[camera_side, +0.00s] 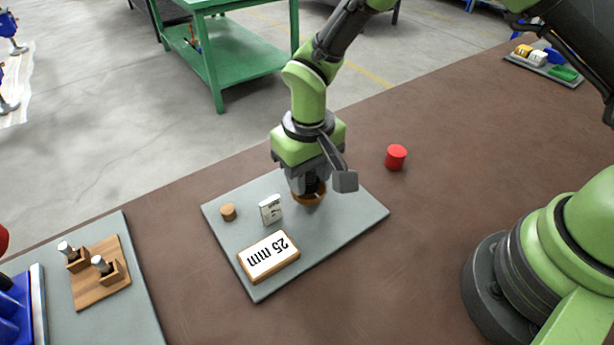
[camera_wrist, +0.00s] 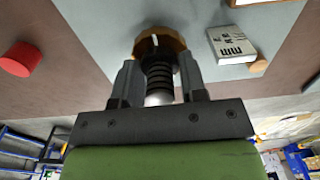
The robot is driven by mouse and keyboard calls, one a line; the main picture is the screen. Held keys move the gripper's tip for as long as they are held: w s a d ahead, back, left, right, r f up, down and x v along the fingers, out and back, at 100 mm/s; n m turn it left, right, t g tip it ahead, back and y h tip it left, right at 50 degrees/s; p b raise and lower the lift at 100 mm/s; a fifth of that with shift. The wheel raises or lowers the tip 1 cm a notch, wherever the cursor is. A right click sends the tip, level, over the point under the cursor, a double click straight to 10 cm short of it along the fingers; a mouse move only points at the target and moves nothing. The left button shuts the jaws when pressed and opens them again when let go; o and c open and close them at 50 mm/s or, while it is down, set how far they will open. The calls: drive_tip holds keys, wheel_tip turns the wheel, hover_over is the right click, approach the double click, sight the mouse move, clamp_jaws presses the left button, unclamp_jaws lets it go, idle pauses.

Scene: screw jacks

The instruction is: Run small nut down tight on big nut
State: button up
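My gripper (camera_wrist: 160,72) points down over the grey board, with its two dark fingers on either side of an upright dark threaded screw (camera_wrist: 159,78). The screw has a pale rounded end (camera_wrist: 158,99) between the fingers, close to the palm. A brass-coloured nut (camera_wrist: 158,42) is around the screw at the fingertips, and its rim (camera_side: 309,199) shows under my gripper in the side view. I cannot make out two separate nuts. The fingers stand apart, but whether they press on a nut is hidden.
On the grey board (camera_side: 345,222) are a "25 mm" plaque (camera_side: 268,256), a small white block with print (camera_side: 270,209) and a wooden cylinder (camera_side: 228,212). A red cylinder (camera_side: 396,157) stands behind the board. A wooden holder (camera_side: 100,275) with two metal-topped parts is at left.

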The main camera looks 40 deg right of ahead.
idle(0.4)
drive_tip(key=m, duration=0.5)
drive_tip(key=shift+m, duration=0.4)
drive_tip(key=m, duration=0.7)
drive_tip(key=shift+f, duration=0.1)
drive_tip(key=o, duration=0.6)
drive_tip(key=shift+m, duration=0.4)
drive_tip(key=shift+c, duration=0.2)
drive_tip(key=shift+r, duration=3.55)
drive_tip(key=shift+r, duration=0.1)
